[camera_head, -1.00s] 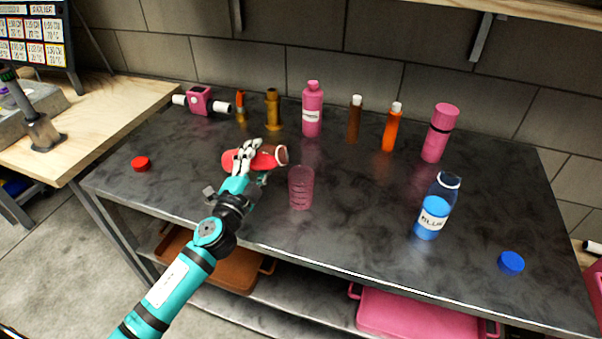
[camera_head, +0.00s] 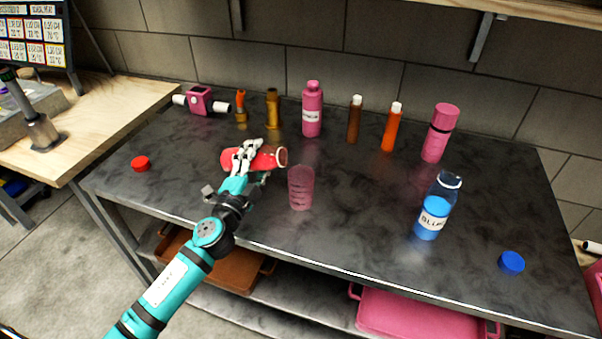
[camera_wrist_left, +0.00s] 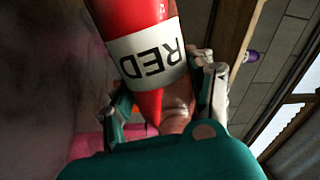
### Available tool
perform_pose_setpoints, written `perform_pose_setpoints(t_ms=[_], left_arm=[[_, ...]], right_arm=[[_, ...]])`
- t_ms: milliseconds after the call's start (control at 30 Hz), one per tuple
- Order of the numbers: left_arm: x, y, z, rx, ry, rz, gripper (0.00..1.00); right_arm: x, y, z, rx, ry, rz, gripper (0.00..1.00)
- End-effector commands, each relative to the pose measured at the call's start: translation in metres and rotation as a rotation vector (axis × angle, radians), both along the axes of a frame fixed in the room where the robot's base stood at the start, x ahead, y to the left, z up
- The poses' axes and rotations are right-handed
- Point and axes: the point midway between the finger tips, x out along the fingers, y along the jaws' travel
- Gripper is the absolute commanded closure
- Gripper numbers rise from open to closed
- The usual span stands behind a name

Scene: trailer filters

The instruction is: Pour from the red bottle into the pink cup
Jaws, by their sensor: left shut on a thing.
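The red bottle (camera_head: 267,159) is held nearly on its side in my left gripper (camera_head: 243,158), its open mouth to the right, beside and above the pink cup. In the left wrist view the red bottle (camera_wrist_left: 145,45) shows its white "RED" label between the fingers of the left gripper (camera_wrist_left: 165,95). The translucent pink cup (camera_head: 301,188) stands upright on the dark table, just right of and below the bottle's mouth in the picture. I cannot tell whether any liquid is leaving the bottle or is in the cup. My right gripper is not in view.
A red cap (camera_head: 140,164) lies at the table's left. A blue bottle (camera_head: 436,207) and blue cap (camera_head: 511,262) are at the right. A pink bottle (camera_head: 312,110), orange bottle (camera_head: 392,128) and several other items stand along the back. The table (camera_head: 350,225) is clear between cup and blue bottle.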

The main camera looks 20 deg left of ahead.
Motion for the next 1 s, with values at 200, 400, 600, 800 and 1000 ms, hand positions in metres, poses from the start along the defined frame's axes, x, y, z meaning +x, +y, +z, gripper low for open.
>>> perform_pose_setpoints(t_ms=[200,400,600,800,1000], left_arm=[[0.0001,0.0003,0.0011,0.014,-0.003,0.0,0.89],[0.0002,0.0004,0.0008,0.026,-0.004,0.0,0.89],[0.0002,0.0005,0.0007,0.037,-0.005,0.0,0.89],[0.0001,0.0002,0.0018,0.049,-0.006,0.0,0.89],[0.0002,-0.0005,0.0029,0.062,-0.007,0.0,0.89]], right_arm=[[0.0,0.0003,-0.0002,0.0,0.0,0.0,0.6],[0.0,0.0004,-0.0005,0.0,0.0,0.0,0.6],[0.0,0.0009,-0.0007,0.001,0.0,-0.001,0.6],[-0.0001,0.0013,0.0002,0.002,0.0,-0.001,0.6],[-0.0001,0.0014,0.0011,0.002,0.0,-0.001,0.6]])
